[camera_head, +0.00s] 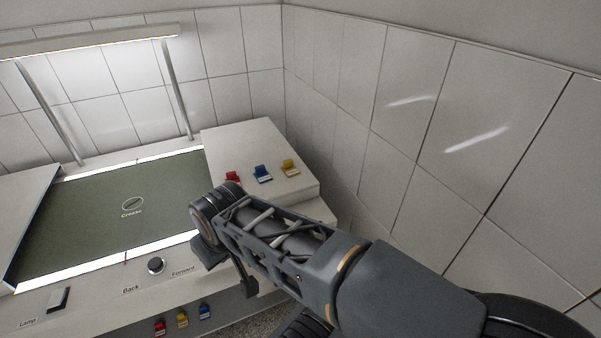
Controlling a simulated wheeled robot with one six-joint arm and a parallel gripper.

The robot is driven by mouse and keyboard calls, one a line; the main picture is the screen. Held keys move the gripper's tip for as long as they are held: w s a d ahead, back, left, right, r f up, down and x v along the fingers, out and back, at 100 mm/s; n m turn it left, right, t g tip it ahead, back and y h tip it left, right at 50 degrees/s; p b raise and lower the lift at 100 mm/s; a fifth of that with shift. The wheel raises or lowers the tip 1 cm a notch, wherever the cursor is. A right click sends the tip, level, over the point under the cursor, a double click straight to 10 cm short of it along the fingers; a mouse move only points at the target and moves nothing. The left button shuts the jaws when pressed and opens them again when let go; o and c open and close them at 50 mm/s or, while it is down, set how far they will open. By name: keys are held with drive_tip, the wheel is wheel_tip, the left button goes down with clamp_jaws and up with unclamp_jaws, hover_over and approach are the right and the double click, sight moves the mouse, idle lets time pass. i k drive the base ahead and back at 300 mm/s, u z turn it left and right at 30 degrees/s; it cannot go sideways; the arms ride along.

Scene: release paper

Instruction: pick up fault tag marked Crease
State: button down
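Three small tags stand on the white block right of the inspection bed: a red tag (232,177), a blue tag (262,173) and a yellow tag (290,167). Their pale labels are too small to read. The word "Crease" shows under an oval mark (132,204) on the dark green sheet (80,215). Another red tag (160,328), yellow tag (182,319) and blue tag (205,311) are on the lower front face. My gripper (229,268) hangs in front of the bed's right front edge, apart from the visible tags. Its fingertips are partly hidden and their opening is unclear.
The front panel carries a "Lamp" switch (58,299) and a knob (156,265) between "Back" and "Forward". A lamp bar (90,40) on two posts spans above the bed. Tiled walls (420,110) close in behind and to the right of the white block (255,142).

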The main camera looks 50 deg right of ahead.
sight(290, 170)
drive_tip(key=z, duration=1.3)
drive_tip(key=i, duration=0.5)
drive_tip(key=u, duration=0.05)
drive_tip(key=k, duration=0.5)
drive_tip(key=u, duration=1.05)
drive_tip(key=i, duration=0.5)
drive_tip(key=z, duration=0.5)
